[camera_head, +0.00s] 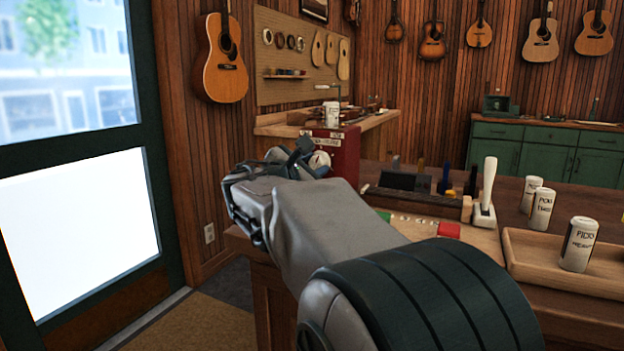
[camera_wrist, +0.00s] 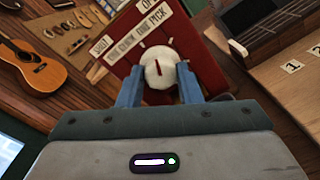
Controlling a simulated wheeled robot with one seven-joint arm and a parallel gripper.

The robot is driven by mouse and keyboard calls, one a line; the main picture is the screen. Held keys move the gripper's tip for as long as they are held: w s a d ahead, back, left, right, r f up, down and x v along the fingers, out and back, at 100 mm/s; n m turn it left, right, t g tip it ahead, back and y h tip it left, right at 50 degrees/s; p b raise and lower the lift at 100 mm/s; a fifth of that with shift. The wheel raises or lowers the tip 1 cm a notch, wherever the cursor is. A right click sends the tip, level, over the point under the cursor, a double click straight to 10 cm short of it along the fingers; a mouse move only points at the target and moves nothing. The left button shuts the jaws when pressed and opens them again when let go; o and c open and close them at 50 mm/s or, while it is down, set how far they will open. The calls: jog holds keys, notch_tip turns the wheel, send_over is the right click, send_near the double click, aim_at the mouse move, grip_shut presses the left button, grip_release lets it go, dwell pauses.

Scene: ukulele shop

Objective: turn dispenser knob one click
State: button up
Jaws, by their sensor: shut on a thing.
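The dispenser (camera_head: 336,150) is a red box with white label strips on the bench, partly hidden behind my arm in the head view. In the wrist view the dispenser (camera_wrist: 207,62) fills the middle, with a strip reading roughly "one click one pick". Its round white knob (camera_wrist: 160,70) has a dark red pointer line and a small white tick beside it. The knob (camera_head: 319,160) also shows in the head view, next to my gripper. My gripper (camera_wrist: 160,92) is shut on the knob, with one blue finger on each side of it.
White canisters (camera_head: 578,244) stand on and near a wooden tray (camera_head: 520,262) at the right. A white-handled lever tool (camera_head: 486,192) and a dark box (camera_head: 403,185) stand on the bench. A glass door (camera_head: 80,230) is at the left, with open floor beside it.

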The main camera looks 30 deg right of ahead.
jog(key=m+b, duration=0.3)
jog(key=shift+d+f+m+b, duration=0.1)
jog(key=shift+f+m+b, duration=0.1)
jog(key=shift+m+b, duration=0.1)
jog(key=m+b, duration=0.3)
jog(key=shift+r, duration=0.2)
dwell(0.3)
jog(key=o, duration=0.9)
jog(key=shift+d, duration=0.1)
jog(key=shift+o, duration=0.2)
jog(key=shift+a, duration=0.2)
